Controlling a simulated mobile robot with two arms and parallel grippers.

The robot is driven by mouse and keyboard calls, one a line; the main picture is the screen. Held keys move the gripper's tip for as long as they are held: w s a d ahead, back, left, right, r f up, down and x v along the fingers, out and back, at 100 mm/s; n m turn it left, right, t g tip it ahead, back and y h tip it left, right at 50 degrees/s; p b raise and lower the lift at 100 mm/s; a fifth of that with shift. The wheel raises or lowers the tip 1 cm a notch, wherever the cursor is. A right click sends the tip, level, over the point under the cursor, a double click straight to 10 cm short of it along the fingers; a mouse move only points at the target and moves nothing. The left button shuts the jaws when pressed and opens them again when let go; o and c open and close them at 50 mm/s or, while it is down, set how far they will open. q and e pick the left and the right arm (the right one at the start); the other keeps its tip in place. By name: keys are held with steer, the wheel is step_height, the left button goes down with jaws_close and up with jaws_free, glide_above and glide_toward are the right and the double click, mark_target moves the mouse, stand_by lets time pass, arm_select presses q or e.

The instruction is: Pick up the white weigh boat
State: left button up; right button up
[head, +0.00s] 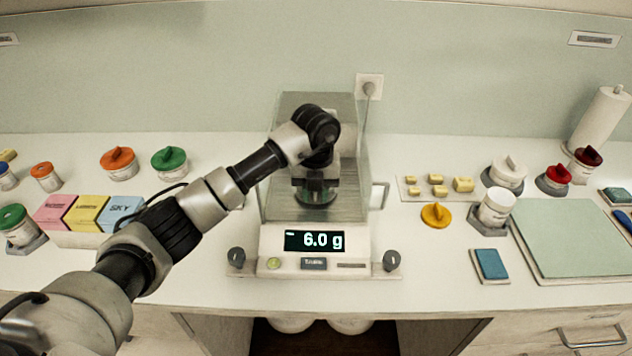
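My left gripper (315,192) reaches down into the glass-walled balance (330,262), over its weighing pan. The gripper body covers most of the pan, and I cannot tell whether its fingers are open or shut. I cannot make out the white weigh boat anywhere; if it is on the pan, the gripper hides it. My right gripper is not in view.
Lidded jars (170,162) and pink, yellow and blue boxes (83,212) stand left. Right of the balance are a tray of small weights (411,192), a yellow lid (436,214), an open white jar (496,207), a blue pad (490,265) and a green mat (570,240).

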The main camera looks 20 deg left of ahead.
arm_select(q)
jaws_close()
